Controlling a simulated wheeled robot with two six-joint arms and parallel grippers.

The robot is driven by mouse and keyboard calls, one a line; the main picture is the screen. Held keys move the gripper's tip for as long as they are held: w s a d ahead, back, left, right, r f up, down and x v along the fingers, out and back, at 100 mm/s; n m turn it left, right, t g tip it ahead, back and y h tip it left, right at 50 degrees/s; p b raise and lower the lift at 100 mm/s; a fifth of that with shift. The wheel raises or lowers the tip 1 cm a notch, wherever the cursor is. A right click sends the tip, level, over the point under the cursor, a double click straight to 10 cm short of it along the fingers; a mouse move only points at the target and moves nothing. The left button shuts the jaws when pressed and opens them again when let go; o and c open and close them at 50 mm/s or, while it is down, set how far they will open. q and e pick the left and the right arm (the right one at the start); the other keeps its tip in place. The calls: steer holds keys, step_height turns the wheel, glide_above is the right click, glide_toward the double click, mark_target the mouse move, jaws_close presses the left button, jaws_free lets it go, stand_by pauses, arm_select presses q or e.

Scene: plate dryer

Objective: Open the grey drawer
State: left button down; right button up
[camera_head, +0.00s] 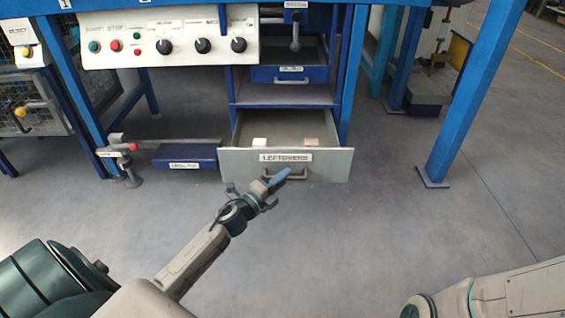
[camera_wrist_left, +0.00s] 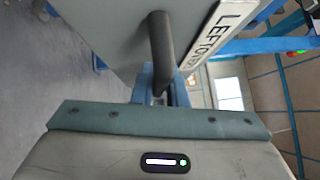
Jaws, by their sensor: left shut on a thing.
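The grey drawer (camera_head: 235,166) with a white "LEFTOVERS" label stands pulled out from the bottom of the blue frame, and its inside shows from above. Two small pale pieces lie in it. My left gripper (camera_head: 280,178) reaches to the front of the drawer and is shut on its grey bar handle (camera_head: 302,177). In the left wrist view the handle (camera_wrist_left: 161,52) runs in between the blue fingers (camera_wrist_left: 160,92), with the drawer front (camera_wrist_left: 110,35) close behind. My right gripper is out of view; only part of my right arm shows at the lower right.
A control panel (camera_head: 170,38) with knobs and buttons sits above left. A blue drawer (camera_head: 288,75) is higher in the frame. A low blue box (camera_head: 187,156) is left of the grey drawer. A blue post (camera_head: 470,90) stands at right. The floor before the drawer is clear.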

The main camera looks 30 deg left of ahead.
arm_select(q)
steer(key=shift+s+d, duration=0.45)
steer(key=shift+s, duration=0.25)
steer(key=shift+s+d, duration=0.4)
steer(key=shift+s, duration=0.3)
steer(key=c, duration=1.5)
jaws_free()
steer(key=shift+o, duration=0.2)
